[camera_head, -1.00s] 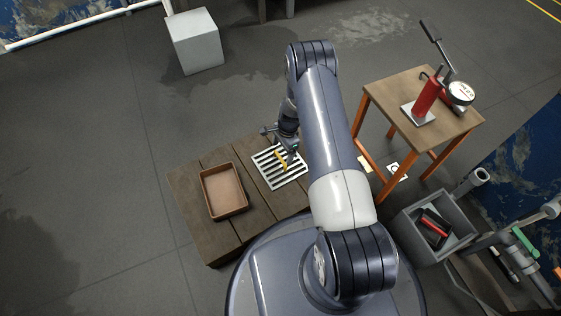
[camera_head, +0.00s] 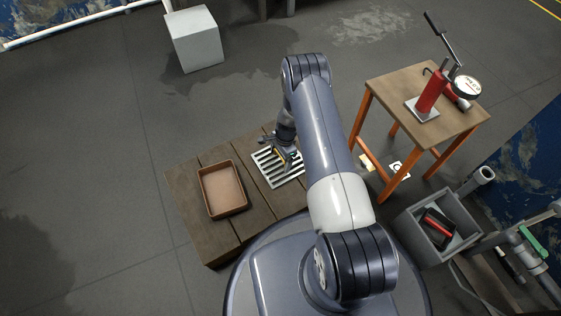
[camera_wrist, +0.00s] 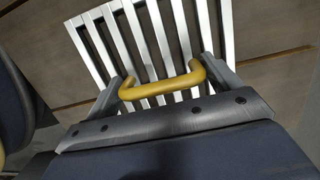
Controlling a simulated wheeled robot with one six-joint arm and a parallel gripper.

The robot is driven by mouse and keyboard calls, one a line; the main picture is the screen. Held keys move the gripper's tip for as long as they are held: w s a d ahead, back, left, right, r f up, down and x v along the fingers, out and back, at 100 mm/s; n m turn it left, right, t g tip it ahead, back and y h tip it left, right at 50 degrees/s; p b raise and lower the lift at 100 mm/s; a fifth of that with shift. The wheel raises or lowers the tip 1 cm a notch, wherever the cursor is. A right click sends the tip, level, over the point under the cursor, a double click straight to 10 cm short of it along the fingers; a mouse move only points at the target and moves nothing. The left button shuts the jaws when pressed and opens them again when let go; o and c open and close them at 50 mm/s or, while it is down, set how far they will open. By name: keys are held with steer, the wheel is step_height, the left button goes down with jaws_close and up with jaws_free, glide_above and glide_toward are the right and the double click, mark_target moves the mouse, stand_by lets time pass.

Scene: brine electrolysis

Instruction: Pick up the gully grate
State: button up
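The gully grate (camera_head: 269,172) is a pale metal grid of parallel slats with a yellow handle. It lies on a dark wooden plank platform (camera_head: 190,192). In the wrist view the slats (camera_wrist: 158,38) fill the upper middle, and the yellow U-shaped handle (camera_wrist: 160,87) stands out in front of them. My gripper (camera_head: 286,153) is low over the grate, partly covering it in the head view. In the wrist view my gripper's fingers (camera_wrist: 164,82) are spread wide, one beyond each end of the handle. I cannot tell whether they touch it.
A brown tray (camera_head: 222,190) lies on the platform left of the grate. A wooden stool (camera_head: 440,128) with a red hand pump (camera_head: 431,92) stands to the right. A grey bin (camera_head: 408,226) holds a red and black item. A pale cube (camera_head: 195,42) stands on open floor at the back.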

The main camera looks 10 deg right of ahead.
steer(key=c, duration=0.7)
steer(key=shift+c, duration=0.2)
steer(key=shift+r, duration=0.15)
